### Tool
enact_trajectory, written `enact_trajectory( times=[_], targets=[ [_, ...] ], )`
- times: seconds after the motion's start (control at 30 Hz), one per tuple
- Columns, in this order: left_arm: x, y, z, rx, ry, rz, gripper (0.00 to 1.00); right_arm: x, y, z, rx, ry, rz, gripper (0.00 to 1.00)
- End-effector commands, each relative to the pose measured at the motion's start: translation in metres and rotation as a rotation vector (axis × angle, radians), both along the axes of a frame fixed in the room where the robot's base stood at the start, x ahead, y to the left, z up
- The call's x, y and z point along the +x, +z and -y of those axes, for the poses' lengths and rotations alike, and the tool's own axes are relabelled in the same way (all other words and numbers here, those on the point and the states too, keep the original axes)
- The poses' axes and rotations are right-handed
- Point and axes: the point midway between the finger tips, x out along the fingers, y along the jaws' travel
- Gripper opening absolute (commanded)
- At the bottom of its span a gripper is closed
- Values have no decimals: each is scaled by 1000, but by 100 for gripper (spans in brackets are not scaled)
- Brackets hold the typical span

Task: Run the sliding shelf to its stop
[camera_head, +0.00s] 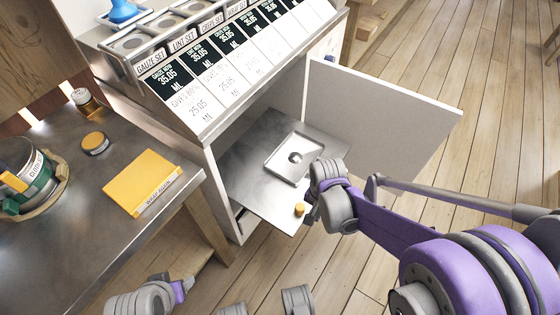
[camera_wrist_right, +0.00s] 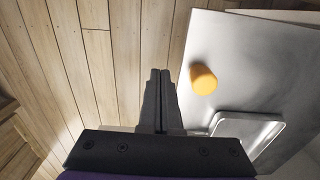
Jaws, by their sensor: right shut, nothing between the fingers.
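The sliding shelf (camera_head: 250,180) is a flat metal sheet, sticking partly out of the open cabinet under the labelled rack. Its bare surface and edge also show in the right wrist view (camera_wrist_right: 240,50). A metal tray (camera_head: 272,162) and a small orange-yellow cylinder (camera_head: 299,209) are on it. My right gripper (camera_head: 311,213) is at the shelf's outer end, mostly hidden by its own wrist in the head view. In the right wrist view its fingers (camera_wrist_right: 160,75) are together and empty, beside the shelf edge. Only part of my left arm shows; its fingers are out of sight.
An open white door (camera_head: 385,115) stands right of the shelf. A metal table (camera_head: 70,225) at the left carries a yellow box (camera_head: 142,182), a round tin (camera_head: 96,143) and a jar (camera_head: 30,170). Wooden floor lies open in front and at the right.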

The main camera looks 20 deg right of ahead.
Motion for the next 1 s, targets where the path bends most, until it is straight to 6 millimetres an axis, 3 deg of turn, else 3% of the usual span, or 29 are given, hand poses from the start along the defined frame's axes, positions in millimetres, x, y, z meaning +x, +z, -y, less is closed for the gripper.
enact_trajectory(
  times=[1.0],
  targets=[
    [0,-2,0,0,0,-1,62,24,0,-20,0,1,0,0]
  ],
)
